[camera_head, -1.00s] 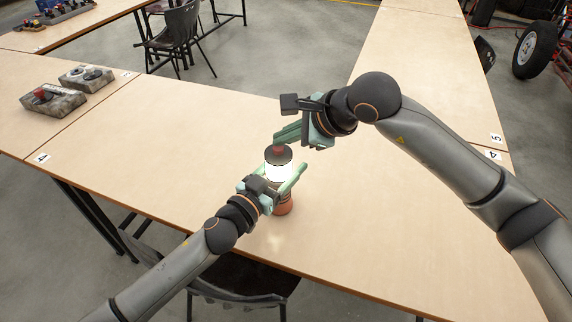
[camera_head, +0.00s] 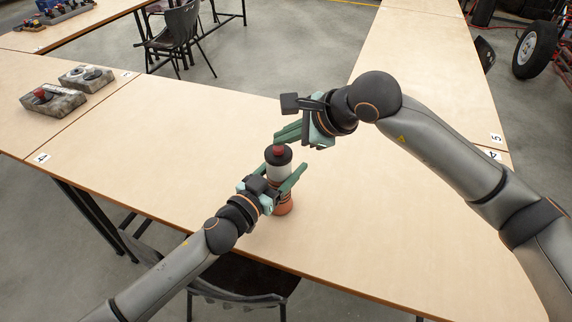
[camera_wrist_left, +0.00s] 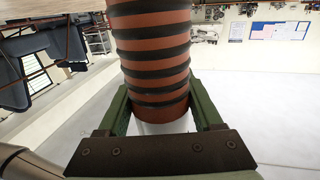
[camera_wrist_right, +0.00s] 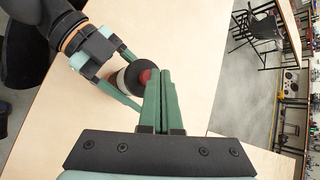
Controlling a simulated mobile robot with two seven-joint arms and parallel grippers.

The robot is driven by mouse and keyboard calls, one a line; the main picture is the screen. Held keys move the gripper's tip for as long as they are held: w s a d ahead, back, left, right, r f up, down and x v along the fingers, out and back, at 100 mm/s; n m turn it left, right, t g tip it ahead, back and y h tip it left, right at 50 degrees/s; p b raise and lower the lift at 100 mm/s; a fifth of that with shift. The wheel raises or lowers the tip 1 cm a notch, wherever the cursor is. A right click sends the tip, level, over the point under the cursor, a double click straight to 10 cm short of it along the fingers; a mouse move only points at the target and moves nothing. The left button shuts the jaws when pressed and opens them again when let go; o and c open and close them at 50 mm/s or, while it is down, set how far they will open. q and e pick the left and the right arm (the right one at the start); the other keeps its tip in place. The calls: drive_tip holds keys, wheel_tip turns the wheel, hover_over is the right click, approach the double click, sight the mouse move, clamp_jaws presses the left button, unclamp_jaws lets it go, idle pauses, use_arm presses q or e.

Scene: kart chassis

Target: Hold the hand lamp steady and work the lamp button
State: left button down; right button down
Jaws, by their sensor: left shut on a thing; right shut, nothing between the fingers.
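The hand lamp (camera_head: 279,172) stands upright on the table, with an orange-brown ribbed grip, a pale band that is not glowing and a dark cap. The red lamp button (camera_head: 278,149) is on top of the cap; it also shows in the right wrist view (camera_wrist_right: 145,77). My left gripper (camera_head: 285,184) is shut around the lamp's body. In the left wrist view the ribbed grip (camera_wrist_left: 152,55) is between its fingers. My right gripper (camera_head: 281,139) is shut and empty, its fingertips close to the button in the head view; I cannot tell whether they touch it.
The table (camera_head: 190,150) around the lamp is clear. Two grey boxes, one with a red button (camera_head: 50,99) and one with dark knobs (camera_head: 86,77), lie at the left. A chair (camera_head: 240,278) stands under the table's front edge.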

drive_tip(key=shift+r, duration=0.1)
use_arm(q)
unclamp_jaws()
use_arm(e)
wheel_tip(320, 180, up, 6)
drive_tip(key=shift+f, duration=0.1)
idle(0.5)
use_arm(q)
drive_tip(key=shift+s+a, duration=0.1)
drive_tip(key=v, duration=1.1)
drive_tip(key=shift+s+a, duration=0.2)
drive_tip(key=shift+s, duration=0.15)
